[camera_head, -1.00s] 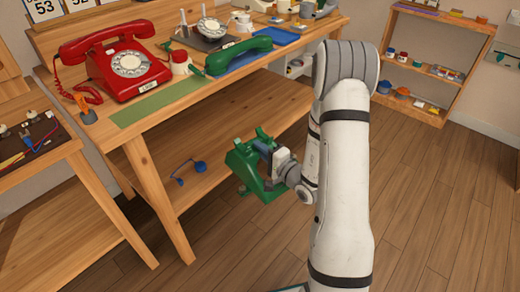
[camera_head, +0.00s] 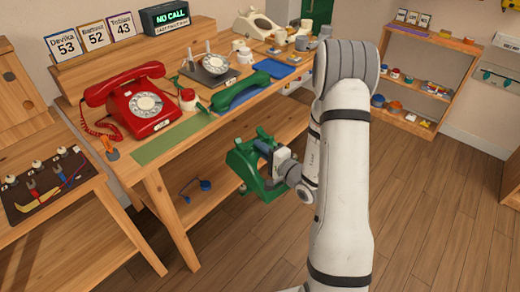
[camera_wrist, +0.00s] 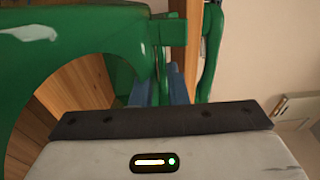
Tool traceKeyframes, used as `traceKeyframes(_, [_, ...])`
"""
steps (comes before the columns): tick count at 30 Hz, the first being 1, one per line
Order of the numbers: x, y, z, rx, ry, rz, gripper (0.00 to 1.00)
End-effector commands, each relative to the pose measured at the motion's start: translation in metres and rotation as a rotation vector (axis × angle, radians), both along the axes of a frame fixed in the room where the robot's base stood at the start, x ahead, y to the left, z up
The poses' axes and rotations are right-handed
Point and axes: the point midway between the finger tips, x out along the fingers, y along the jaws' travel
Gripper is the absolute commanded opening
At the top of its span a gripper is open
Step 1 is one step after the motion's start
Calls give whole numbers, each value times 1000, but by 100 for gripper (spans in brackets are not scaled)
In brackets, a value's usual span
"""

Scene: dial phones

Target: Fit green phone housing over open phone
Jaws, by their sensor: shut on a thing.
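The green phone housing (camera_head: 243,168) is held tilted in front of the workbench, below its top. My gripper (camera_head: 272,152) is shut on it. In the wrist view the housing (camera_wrist: 60,45) fills the upper left, and the jaws (camera_wrist: 160,88) close on its edge. The open phone (camera_head: 208,68), a dial on a dark base, stands uncovered on the bench top, up and left of my gripper. The green handset (camera_head: 240,90) lies on the bench in front of it, apart from the housing.
A red phone (camera_head: 140,105) stands on the bench's left part, beside a green mat (camera_head: 172,138). A red-and-white jar (camera_head: 187,100) stands left of the handset. A blue tray (camera_head: 282,71) and a cream phone (camera_head: 262,24) are farther back. Open floor (camera_head: 430,220) lies to the right.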

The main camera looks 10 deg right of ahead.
Motion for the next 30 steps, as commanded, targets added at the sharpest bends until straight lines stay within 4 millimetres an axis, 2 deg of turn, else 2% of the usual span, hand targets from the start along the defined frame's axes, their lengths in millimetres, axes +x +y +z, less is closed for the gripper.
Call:
traceKeyframes(1, [0, 0, 27, 0, -1, 0, 0])
traceKeyframes(15, [0, 0, 138, 0, -1, 0, 0])
traceKeyframes(21, [0, 0, 177, 0, -1, 1, 0])
traceKeyframes(30, [4, 4, 216, -2, -6, 11, 0])
